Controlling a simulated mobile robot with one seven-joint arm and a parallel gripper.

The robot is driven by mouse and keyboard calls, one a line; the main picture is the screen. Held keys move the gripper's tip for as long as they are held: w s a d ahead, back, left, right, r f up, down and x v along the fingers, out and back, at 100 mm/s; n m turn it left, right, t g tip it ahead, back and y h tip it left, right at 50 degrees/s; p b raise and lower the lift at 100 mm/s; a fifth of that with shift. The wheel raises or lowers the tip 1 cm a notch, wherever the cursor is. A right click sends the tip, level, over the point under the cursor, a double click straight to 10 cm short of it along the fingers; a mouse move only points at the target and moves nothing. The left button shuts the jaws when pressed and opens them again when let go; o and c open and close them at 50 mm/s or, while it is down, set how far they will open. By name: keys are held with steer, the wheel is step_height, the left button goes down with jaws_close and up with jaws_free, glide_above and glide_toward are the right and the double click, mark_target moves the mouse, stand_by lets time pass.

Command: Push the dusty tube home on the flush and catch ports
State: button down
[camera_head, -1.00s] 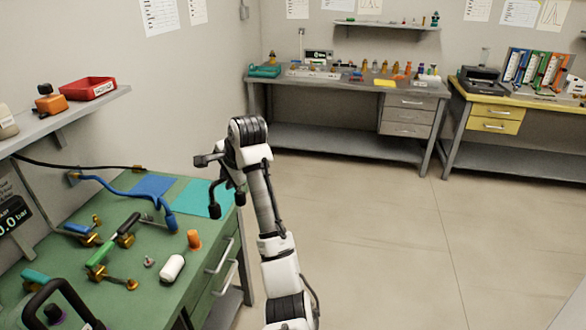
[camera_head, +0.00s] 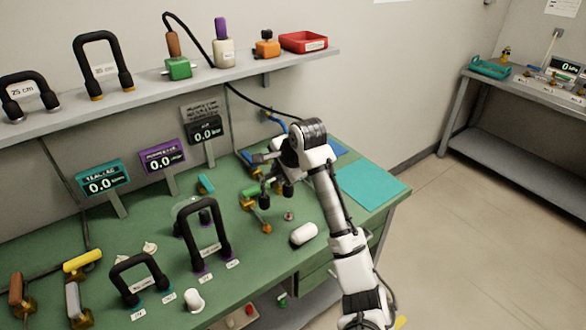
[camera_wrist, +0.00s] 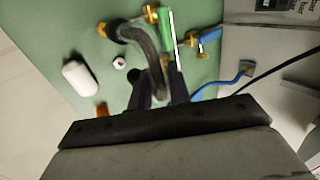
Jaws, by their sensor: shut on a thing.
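In the wrist view my gripper (camera_wrist: 160,88) is shut on a grey, dusty-looking bent tube (camera_wrist: 148,45). The tube curves up from between the fingers, and its far end lies by a brass fitting (camera_wrist: 102,30). I cannot tell whether that end is fully seated, and the end by the fingers is hidden. A second brass fitting (camera_wrist: 151,12) sits beside a green cylinder (camera_wrist: 167,38). In the head view my gripper (camera_head: 277,190) is low over the green bench, hiding most of the tube. I cannot tell which fittings are the flush and catch ports.
A white cylinder (camera_head: 303,234) lies on the green bench near my gripper. A dark arched tube (camera_head: 206,235) stands to the left. A blue hose (camera_wrist: 222,83) and blue valve (camera_wrist: 207,38) are close to the fingers. The teal mat (camera_head: 370,188) is clear.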

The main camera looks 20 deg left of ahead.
stand_by(0.3)
step_height(320, 180, down, 6)
steer(key=shift+r+b, duration=0.15)
steer(key=shift+b, duration=0.85)
steer(key=shift+p, duration=1.05)
stand_by(0.4)
steer(key=shift+f, duration=1.3)
stand_by(0.6)
steer(key=shift+f, duration=0.35)
steer(key=shift+f, duration=0.2)
steer(key=c, duration=1.2)
jaws_free()
